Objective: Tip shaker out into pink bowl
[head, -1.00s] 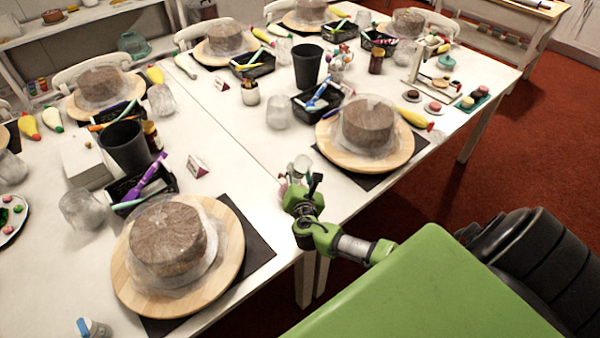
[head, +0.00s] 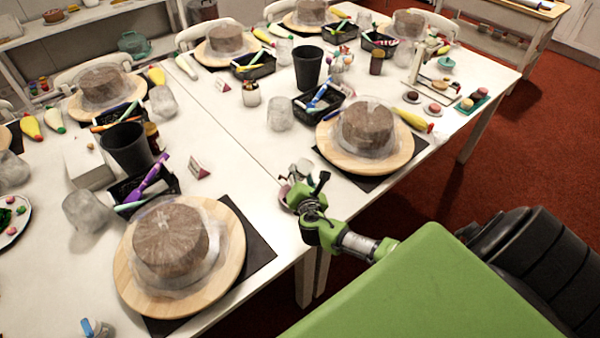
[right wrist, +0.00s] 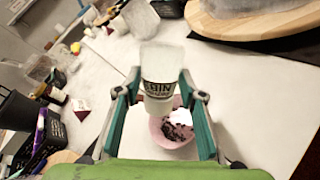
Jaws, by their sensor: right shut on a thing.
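My right gripper (right wrist: 160,98) is shut on a white shaker (right wrist: 160,62) with dark lettering and a pale, cloudy end. In the head view the right gripper (head: 299,190) is over the near edge of the table and mostly covers the shaker. The pink bowl (right wrist: 156,134) shows just beyond and partly behind the shaker in the right wrist view, with dark bits (right wrist: 178,131) in it. The bowl is largely hidden behind the gripper in the head view. Whether anything is falling from the shaker cannot be told. My left gripper is not in view.
Cakes on round wooden turntables stand near left (head: 240,262) and to the right (head: 404,158). A dark cup (head: 127,146) and a black tray (head: 318,108) with tools stand farther in. White table (head: 235,165) is bare left of the gripper.

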